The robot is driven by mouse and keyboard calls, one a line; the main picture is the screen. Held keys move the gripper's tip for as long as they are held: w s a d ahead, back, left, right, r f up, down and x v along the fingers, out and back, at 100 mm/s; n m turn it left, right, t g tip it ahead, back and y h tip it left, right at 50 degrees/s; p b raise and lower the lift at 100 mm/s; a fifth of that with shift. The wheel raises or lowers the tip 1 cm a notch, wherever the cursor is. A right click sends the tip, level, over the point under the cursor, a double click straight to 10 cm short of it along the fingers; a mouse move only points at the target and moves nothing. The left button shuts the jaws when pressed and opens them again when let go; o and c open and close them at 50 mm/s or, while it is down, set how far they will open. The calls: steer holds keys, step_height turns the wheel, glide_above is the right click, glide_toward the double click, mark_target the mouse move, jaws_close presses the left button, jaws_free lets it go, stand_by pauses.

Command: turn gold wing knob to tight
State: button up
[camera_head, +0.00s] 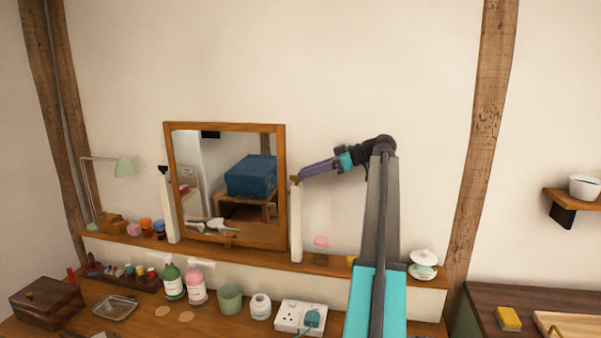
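A wood-framed mirror (282,210) stands between two white posts on the long wooden shelf. The gold wing knob (295,179) shows as a small brownish-gold shape at the top of the right post (296,225). A small dark knob (163,169) is at the top of the left post (168,210). My gripper (302,177) comes in from the right with its purple fingers at the gold knob. The fingers overlap the knob's edge in this view. I cannot tell if they touch it or are closed on it. The knob's exact angle is too small to read.
A pink-lidded jar (320,248) stands on the shelf (270,258) right of the mirror, below my arm. A white dish stack (424,262) is farther right. Bottles (195,290), a green cup (230,298) and a socket block (300,315) stand below. The wall above is clear.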

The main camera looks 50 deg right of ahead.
mark_target(297, 180)
steer(key=shift+x, duration=1.45)
steer(key=shift+c, duration=0.4)
jaws_close()
